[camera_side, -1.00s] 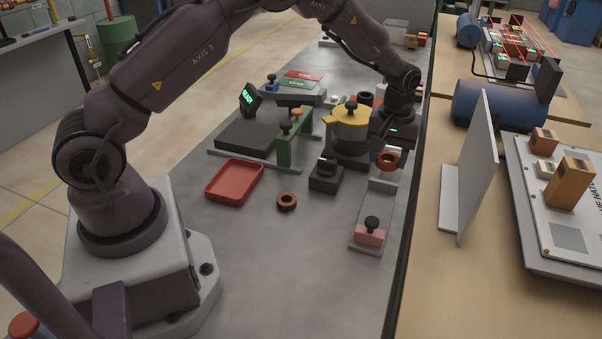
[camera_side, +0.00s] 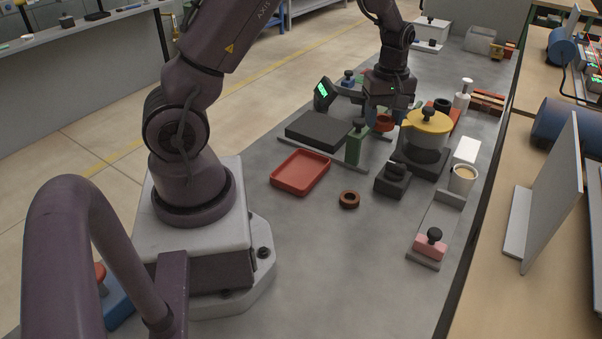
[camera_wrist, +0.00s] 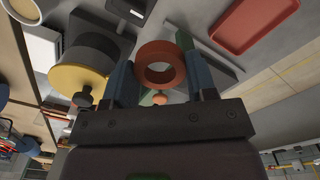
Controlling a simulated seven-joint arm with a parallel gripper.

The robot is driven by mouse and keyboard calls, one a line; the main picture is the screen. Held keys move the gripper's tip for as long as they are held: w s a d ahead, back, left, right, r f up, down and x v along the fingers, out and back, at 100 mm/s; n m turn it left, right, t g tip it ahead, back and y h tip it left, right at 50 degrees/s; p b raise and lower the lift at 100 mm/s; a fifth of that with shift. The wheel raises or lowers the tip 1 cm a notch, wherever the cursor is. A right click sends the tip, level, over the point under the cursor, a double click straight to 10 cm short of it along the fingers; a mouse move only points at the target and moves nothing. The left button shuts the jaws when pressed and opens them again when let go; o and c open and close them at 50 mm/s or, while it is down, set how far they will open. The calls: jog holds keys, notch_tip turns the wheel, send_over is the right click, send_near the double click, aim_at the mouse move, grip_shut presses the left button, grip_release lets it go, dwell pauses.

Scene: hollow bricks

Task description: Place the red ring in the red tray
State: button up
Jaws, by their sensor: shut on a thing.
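My gripper (camera_side: 384,118) is shut on the red ring (camera_side: 384,125) and holds it up, left of the yellow-lidded pot. In the wrist view the red ring (camera_wrist: 157,49) sits between the two blue fingers of my gripper (camera_wrist: 160,66), its hole facing the camera. The red tray (camera_side: 300,173) is empty and lies on the bench nearer my base, left of the ring. It also shows in the wrist view (camera_wrist: 252,22) at the upper right. Ring and tray are well apart.
A green upright (camera_side: 354,146) and a dark flat plate (camera_side: 319,131) stand between ring and tray. The yellow-lidded pot (camera_side: 427,121) is close on the right. A brown ring (camera_side: 349,200) lies right of the tray. A cup (camera_side: 462,179) stands farther right.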

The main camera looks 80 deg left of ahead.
jog(key=s+a+n, duration=0.5)
jog(key=s+n, duration=0.1)
jog(key=s, duration=0.4)
jog(key=n, duration=0.4)
send_over(301, 173)
notch_tip(301, 173, down, 11)
jog(key=shift+s+r, duration=0.1)
jog(key=shift+f, duration=2.25)
jog(key=shift+f, duration=0.1)
jog(key=o, duration=1)
jog(key=shift+c, duration=0.2)
